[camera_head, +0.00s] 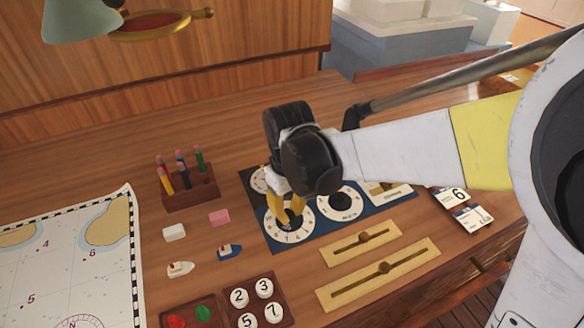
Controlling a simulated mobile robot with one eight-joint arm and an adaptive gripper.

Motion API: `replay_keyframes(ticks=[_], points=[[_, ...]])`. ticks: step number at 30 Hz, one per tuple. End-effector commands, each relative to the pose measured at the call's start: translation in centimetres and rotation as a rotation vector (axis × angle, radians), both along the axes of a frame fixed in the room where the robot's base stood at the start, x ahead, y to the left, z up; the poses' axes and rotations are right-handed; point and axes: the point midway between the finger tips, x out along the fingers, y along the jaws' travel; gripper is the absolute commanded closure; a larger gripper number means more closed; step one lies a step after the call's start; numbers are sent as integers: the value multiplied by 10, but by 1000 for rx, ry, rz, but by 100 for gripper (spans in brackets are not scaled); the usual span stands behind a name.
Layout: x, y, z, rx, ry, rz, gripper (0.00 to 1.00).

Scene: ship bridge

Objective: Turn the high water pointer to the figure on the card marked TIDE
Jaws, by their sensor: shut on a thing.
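A white numbered dial (285,237) lies on a dark blue panel (318,233) on the desk. My gripper (289,216) points down over this dial, its yellow fingers shut on the pointer at the dial's middle. The fingers hide the pointer, so the figure it points to cannot be told. A second dial (339,201) with a black knob is to the right. A third dial (258,181) is partly hidden behind my gripper. A card showing 6 (458,194) lies at the right, with another card (471,217) in front of it. Their small words are too small to read.
Two brass slider plates (361,243) (380,279) lie in front of the panel. A pencil rack (190,190), erasers (219,218), small boat models (230,251) and a tray of numbered discs (252,301) are to the left. A chart (70,262) covers the far left.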

Motion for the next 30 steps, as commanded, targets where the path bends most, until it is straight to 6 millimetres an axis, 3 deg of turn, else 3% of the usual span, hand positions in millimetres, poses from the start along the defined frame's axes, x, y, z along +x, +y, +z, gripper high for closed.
replay_keyframes(ticks=[12, 28, 29, 30], points=[[0, 0, 0, 1, -1, 170, 100], [0, 0, 0, 1, -1, 190, 100], [0, 0, 0, 1, -1, 190, 74], [0, 0, 0, 1, -1, 190, 61]])
